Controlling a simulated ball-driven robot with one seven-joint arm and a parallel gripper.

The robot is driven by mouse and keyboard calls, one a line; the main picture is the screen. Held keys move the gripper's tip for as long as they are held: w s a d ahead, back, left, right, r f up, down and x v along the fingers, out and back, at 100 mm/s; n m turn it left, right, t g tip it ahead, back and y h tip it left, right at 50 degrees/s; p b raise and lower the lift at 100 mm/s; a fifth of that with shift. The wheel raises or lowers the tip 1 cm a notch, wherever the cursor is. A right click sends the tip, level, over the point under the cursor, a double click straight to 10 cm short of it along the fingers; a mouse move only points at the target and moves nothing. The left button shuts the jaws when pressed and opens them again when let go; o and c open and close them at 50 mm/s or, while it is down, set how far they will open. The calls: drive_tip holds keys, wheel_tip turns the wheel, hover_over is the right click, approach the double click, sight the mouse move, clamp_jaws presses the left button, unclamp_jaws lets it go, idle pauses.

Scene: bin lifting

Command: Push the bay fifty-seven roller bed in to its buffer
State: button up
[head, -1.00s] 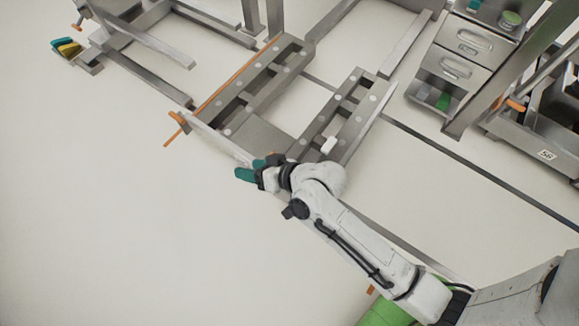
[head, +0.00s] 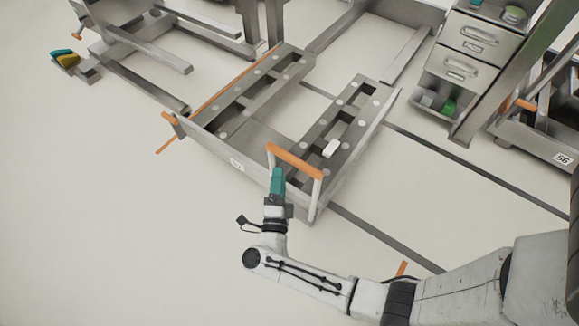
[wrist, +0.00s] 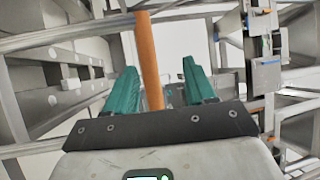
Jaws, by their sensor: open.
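The roller bed (head: 255,145) is a grey steel frame with two rails of pale rollers, projecting from its bay toward me. A number plate (head: 237,165) on its front is too small to read surely. An orange handle bar (head: 296,162) stands on two pale posts at its front right corner. My gripper (head: 277,172), with teal fingers, is open at the front face, close to the handle's left end. In the wrist view, the orange bar (wrist: 148,55) runs between the spread fingers of my gripper (wrist: 160,68); I cannot tell whether they touch it.
A small white block (head: 331,148) lies on the right rail. An orange rod (head: 225,80) runs along the left side. A drawer cabinet (head: 465,60) and a bay labelled 56 (head: 563,158) are at the right. The floor at the left front is clear.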

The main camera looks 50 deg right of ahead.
drive_tip(key=w+d+m+g+h+b, duration=0.1)
drive_tip(key=w+d+g, duration=0.1)
drive_tip(key=d, duration=0.7)
drive_tip(key=shift+d+m, duration=0.4)
drive_tip(key=shift+f, duration=0.1)
clamp_jaws()
idle(0.4)
